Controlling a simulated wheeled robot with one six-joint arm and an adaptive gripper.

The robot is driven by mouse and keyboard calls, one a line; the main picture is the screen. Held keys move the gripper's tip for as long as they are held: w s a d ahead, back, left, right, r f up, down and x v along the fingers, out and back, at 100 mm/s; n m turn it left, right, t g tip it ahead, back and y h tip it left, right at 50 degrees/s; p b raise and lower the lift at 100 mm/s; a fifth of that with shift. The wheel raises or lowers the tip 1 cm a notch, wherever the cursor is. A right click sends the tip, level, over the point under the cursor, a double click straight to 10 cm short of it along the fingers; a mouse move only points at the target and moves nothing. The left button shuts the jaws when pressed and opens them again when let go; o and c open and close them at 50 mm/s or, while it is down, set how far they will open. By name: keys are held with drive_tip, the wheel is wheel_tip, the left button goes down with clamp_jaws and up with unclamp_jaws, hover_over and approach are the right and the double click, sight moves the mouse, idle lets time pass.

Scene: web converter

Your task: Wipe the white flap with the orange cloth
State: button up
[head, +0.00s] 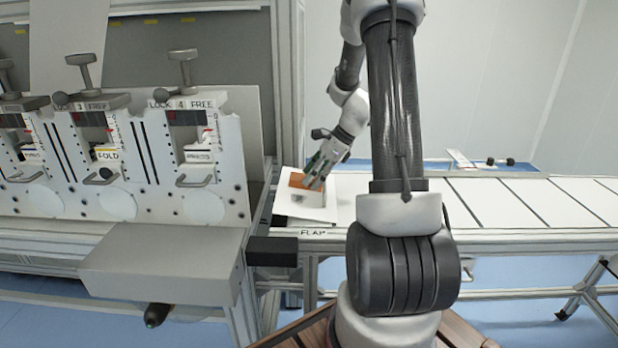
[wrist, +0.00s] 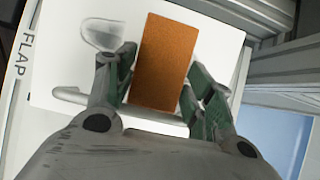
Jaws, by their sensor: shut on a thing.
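The orange cloth (wrist: 163,62) is a flat rectangle between the fingers of my gripper (wrist: 160,92) in the wrist view. My gripper is shut on it. In the head view the cloth (head: 300,181) shows at the fingertips of my gripper (head: 312,180), over the back part of the white flap (head: 318,211). The flap is a pale plate on the table at the end of the conveyor, and it fills much of the wrist view (wrist: 65,62). I cannot tell whether the cloth touches the flap. The near end of the cloth is partly hidden by the gripper.
A label reading FLAP (head: 313,233) is on the rail in front. A machine panel (head: 120,165) with several lock levers stands at the left, with a grey box (head: 160,265) jutting out below. A metal post (head: 287,90) rises behind the flap. The conveyor (head: 520,205) runs right.

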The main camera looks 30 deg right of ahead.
sight(295, 174)
drive_tip(key=shift+s+d+f, duration=0.15)
drive_tip(key=shift+d+f, duration=0.1)
drive_tip(key=shift+d, duration=0.35)
drive_tip(key=shift+w+a+r, duration=0.15)
drive_tip(key=shift+w+a, duration=0.05)
drive_tip(key=shift+a, duration=0.1)
drive_tip(key=shift+w+a+r, duration=0.1)
drive_tip(key=shift+w, duration=0.2)
drive_tip(key=shift+w+a+r, duration=0.25)
drive_tip(key=shift+w+a, duration=0.4)
drive_tip(key=shift+a, duration=0.25)
drive_tip(key=shift+w+a+r, duration=0.25)
drive_tip(key=shift+w+a, duration=0.35)
drive_tip(key=shift+a, duration=0.25)
drive_tip(key=shift+s+d+r, duration=0.1)
drive_tip(key=shift+d+r, duration=0.05)
drive_tip(key=shift+r, duration=0.85)
drive_tip(key=shift+s+d+r, duration=0.1)
drive_tip(key=shift+r, duration=0.85)
drive_tip(key=shift+s+d+r, duration=0.1)
drive_tip(key=shift+d+r, duration=0.05)
drive_tip(key=shift+r, duration=0.85)
drive_tip(key=r, duration=0.3)
drive_tip(key=shift+s+d, duration=0.15)
drive_tip(key=shift+d, duration=0.05)
